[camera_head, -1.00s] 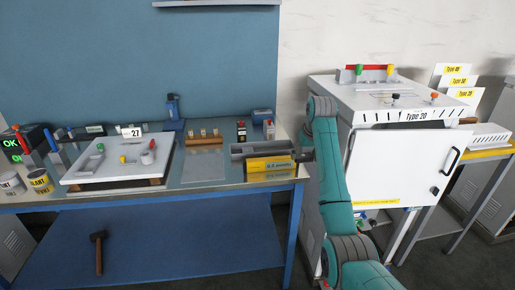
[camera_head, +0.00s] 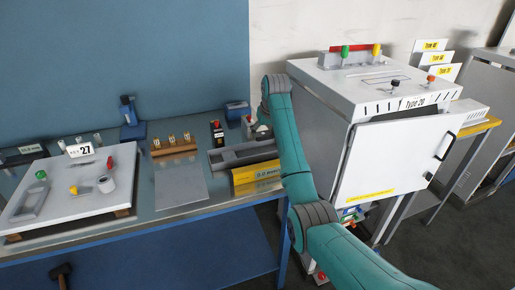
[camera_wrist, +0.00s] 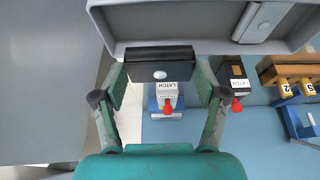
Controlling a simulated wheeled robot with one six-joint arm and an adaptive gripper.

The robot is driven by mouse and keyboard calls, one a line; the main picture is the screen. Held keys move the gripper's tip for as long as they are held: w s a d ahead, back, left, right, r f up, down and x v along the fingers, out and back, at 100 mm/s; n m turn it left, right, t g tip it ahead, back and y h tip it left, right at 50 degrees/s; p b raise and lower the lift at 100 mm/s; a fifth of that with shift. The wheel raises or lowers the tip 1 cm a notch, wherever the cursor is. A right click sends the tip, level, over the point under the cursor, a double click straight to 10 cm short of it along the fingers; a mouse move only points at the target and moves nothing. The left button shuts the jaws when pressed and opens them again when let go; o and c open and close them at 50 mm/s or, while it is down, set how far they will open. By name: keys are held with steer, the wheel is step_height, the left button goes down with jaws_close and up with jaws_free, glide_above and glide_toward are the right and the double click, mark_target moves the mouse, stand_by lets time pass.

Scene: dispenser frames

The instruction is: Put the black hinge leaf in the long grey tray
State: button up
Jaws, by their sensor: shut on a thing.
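The black hinge leaf (camera_wrist: 150,58) is a dark flat bar with a light round spot, seen in the wrist view. My gripper (camera_wrist: 160,74) is shut on it, one finger at each end. The long grey tray (camera_wrist: 125,45) fills the top of the wrist view, and the leaf overlaps its near wall in the picture. I cannot tell the leaf's height above the table. In the head view the tray (camera_head: 222,170) stands at the table's right end, behind a yellow box. My gripper and the leaf are hidden behind my arm there.
A wooden rack (camera_head: 172,150) and a white board (camera_head: 70,185) are farther left. The white Type 20 cabinet (camera_head: 400,165) stands right of the table.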

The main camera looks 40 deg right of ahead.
mark_target(263, 151)
steer(key=shift+f, duration=3.45)
steer(key=o, duration=1.3)
steer(key=shift+f, duration=0.1)
steer(key=v, duration=1.2)
steer(key=shift+s, duration=0.1)
